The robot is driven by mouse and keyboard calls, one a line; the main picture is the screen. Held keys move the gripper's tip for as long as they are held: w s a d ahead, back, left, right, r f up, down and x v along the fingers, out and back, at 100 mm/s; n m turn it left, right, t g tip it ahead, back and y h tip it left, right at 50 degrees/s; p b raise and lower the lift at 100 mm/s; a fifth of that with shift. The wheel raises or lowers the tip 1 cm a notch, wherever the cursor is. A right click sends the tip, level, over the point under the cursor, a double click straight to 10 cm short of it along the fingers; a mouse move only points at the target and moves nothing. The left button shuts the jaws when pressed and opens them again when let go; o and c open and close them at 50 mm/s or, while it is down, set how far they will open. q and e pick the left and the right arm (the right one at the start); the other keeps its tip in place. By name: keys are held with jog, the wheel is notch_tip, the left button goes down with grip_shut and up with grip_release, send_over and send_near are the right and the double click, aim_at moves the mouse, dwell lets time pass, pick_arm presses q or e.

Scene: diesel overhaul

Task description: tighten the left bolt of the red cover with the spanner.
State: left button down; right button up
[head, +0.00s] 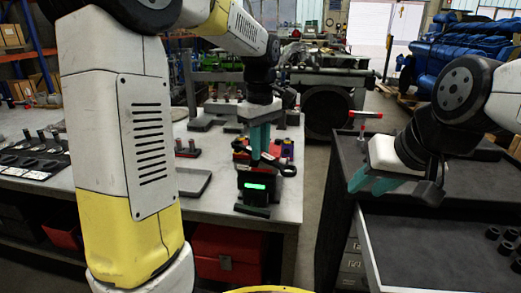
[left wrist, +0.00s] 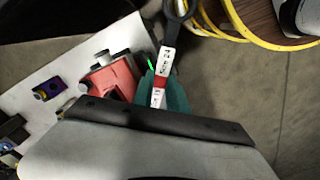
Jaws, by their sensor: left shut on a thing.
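My left gripper (head: 262,158) points down over the near right corner of the workbench, shut on the spanner (head: 287,169). In the left wrist view the spanner (left wrist: 166,62) has a white label, a red band and a dark ring end at the top, pointing away from the bench over the floor. The red cover (left wrist: 112,80) lies beside the teal fingers (left wrist: 165,97), with pale bolt-like parts on it; it is mostly hidden in the head view. I cannot tell which bolt is the left one. My right gripper (head: 372,185) appears open and empty above the dark cart.
A device with a green lit display (head: 256,187) stands on the workbench (head: 230,205) below my left gripper. A purple part (head: 287,148) sits close behind. A shallow grey tray (head: 193,182) lies to the left. The dark cart (head: 420,235) stands right, across a gap of floor.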

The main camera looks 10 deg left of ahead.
pick_arm(q)
jog(key=shift+w+d+n, duration=0.15)
jog(key=shift+n, duration=0.15)
jog(key=w+n, duration=0.1)
jog(key=w+d+n, duration=0.1)
jog(key=n, duration=0.1)
jog(key=shift+w+d, duration=0.2)
jog(key=shift+w, duration=0.1)
jog(key=w+n, duration=0.3)
jog(key=shift+d+n, duration=0.25)
jog(key=shift+n, duration=0.15)
jog(key=shift+f, duration=0.1)
jog(key=shift+f, duration=0.75)
